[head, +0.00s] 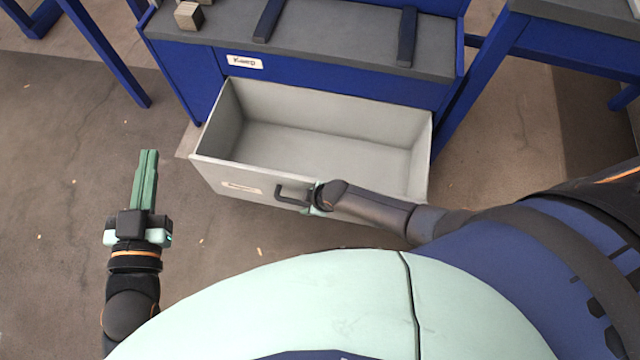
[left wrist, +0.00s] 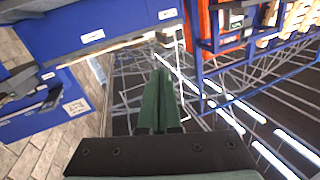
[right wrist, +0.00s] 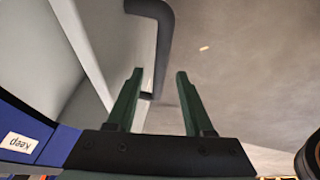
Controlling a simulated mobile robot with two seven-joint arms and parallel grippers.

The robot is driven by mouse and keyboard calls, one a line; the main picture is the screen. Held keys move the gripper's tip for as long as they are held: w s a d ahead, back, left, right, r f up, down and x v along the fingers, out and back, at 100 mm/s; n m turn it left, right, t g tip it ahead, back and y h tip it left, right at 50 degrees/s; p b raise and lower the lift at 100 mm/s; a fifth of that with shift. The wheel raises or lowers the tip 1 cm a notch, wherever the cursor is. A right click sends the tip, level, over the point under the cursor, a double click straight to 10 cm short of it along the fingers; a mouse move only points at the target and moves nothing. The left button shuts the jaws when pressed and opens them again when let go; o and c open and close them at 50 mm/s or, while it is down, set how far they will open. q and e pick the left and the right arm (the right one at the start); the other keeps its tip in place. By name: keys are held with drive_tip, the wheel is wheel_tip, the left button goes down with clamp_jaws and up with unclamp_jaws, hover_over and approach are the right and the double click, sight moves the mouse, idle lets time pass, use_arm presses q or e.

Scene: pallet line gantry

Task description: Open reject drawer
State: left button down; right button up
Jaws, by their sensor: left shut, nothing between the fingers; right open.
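The reject drawer (head: 215,177) is pulled well out of the blue cabinet, and its grey inside is empty. Its front label is too small to read. A dark bar handle (head: 292,195) sits on the drawer front. My right gripper (head: 312,197) is at the handle's right end. In the right wrist view its green fingers (right wrist: 155,85) are apart, with part of the handle (right wrist: 163,45) showing between and beyond them. Contact cannot be told. My left gripper (head: 148,153) is shut and empty, out over the floor left of the drawer; its fingers also show in the left wrist view (left wrist: 160,85).
The cabinet (head: 330,80) has a label reading "Keep" above the drawer and a grey top with dark rails. Small boxes (head: 188,15) stand on its top left. Blue table legs (head: 105,50) stand at the left. The floor (head: 60,190) around my left gripper is clear.

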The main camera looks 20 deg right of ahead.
use_arm(q)
drive_tip(key=s+f+n+g+y+p, duration=0.2)
drive_tip(key=s+f+g+p, duration=0.4)
drive_tip(key=f, duration=0.8)
drive_tip(key=shift+s+d+f+g, duration=0.35)
drive_tip(key=shift+s+g, duration=0.55)
drive_tip(key=shift+g, duration=0.2)
use_arm(e)
drive_tip(key=v, duration=1)
drive_tip(key=shift+d+r, duration=0.15)
drive_tip(key=shift+r, duration=0.15)
drive_tip(key=shift+s, duration=0.15)
